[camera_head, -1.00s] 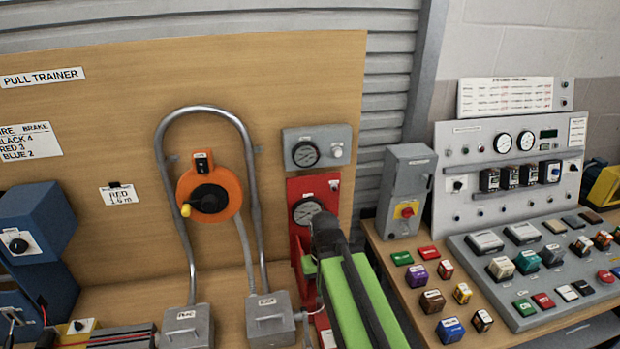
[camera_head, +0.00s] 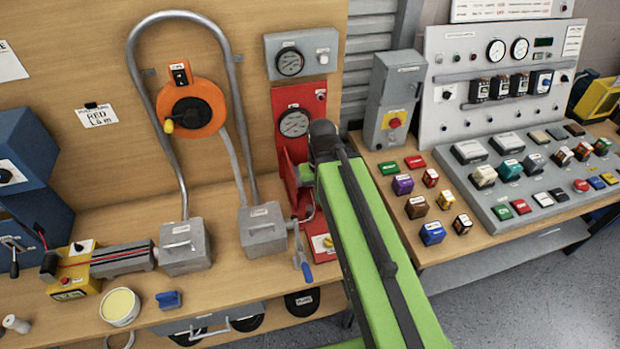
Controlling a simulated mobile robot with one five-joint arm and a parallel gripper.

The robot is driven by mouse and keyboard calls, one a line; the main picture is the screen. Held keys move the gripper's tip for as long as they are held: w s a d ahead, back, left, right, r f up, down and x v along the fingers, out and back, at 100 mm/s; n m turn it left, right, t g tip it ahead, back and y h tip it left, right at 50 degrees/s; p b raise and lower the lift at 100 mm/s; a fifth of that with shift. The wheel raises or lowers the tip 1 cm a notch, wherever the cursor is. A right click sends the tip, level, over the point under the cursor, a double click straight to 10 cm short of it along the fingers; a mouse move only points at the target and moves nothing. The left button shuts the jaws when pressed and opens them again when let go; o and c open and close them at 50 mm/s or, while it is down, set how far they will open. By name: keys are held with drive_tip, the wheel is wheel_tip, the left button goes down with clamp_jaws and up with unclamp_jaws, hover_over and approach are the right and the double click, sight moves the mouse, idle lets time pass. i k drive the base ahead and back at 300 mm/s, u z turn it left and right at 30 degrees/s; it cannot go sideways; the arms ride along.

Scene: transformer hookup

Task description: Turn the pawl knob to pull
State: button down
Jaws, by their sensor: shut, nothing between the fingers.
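A red upright unit (camera_head: 283,102) with a round gauge (camera_head: 294,123) stands against the wooden board. Low on it is a small knob on a yellow and white plate (camera_head: 320,245). A blue-tipped handle (camera_head: 305,270) hangs just left of that plate. I cannot tell from the labels which knob is the pawl knob. My green arm reaches up from the bottom right, and its dark end covers the right side of the red unit.
An orange reel (camera_head: 204,93) with a yellow-tipped crank is inside a bent grey pipe (camera_head: 134,75). Grey boxes (camera_head: 185,247) and (camera_head: 263,232) stand at the pipe's feet. A grey box with a red button (camera_head: 393,95) and a button console (camera_head: 480,185) stand right.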

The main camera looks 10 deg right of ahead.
sight(327, 242)
drive_tip(key=z, duration=0.1)
drive_tip(key=k, duration=1)
drive_tip(key=u, duration=1.3)
drive_tip(key=i, duration=0.8)
drive_tip(key=u, duration=0.05)
